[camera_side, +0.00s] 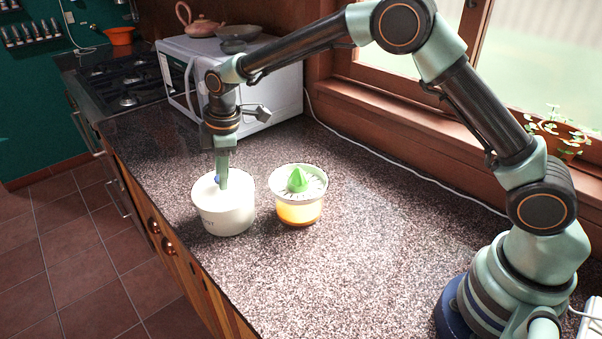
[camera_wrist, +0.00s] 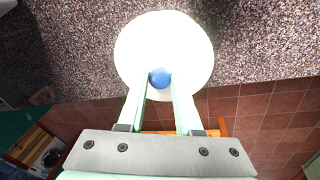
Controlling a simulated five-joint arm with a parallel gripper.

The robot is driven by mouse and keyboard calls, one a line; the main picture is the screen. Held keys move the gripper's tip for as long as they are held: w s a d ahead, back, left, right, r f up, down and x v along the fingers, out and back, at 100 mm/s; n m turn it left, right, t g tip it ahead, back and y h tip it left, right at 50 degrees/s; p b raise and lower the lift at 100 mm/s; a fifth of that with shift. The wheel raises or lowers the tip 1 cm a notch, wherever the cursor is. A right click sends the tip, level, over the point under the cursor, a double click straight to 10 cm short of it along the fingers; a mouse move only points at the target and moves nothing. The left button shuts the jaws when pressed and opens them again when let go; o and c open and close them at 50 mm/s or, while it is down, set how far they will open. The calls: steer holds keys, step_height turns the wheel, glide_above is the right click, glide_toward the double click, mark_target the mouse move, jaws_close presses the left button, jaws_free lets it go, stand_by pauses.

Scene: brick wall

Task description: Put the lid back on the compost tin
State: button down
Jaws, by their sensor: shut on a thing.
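The white compost tin (camera_side: 226,216) stands upright on the speckled counter near its front edge, with dark lettering on its side. The white lid (camera_wrist: 163,40) is a bright round disc with a blue knob (camera_wrist: 160,78) in the wrist view. In the side view the lid (camera_side: 206,191) is at the tin's mouth; I cannot tell whether it is fully seated. My gripper (camera_side: 221,181) points down over the tin, its fingers shut on the blue knob. The fingertips also show in the wrist view (camera_wrist: 161,84). The lid hides the tin's inside.
A citrus juicer (camera_side: 299,207) with a green cone and orange juice stands close to the right of the tin. A white microwave (camera_side: 272,88) stands behind, bearing a teapot. The counter's front edge is close on the left. The counter right of the juicer is clear.

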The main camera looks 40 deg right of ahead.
steer(key=shift+s+f, duration=0.2)
steer(key=shift+f, duration=0.1)
steer(key=shift+c, duration=0.6)
jaws_free()
steer(key=shift+w+r, duration=0.15)
steer(key=shift+r, duration=3.5)
steer(key=shift+d, duration=0.1)
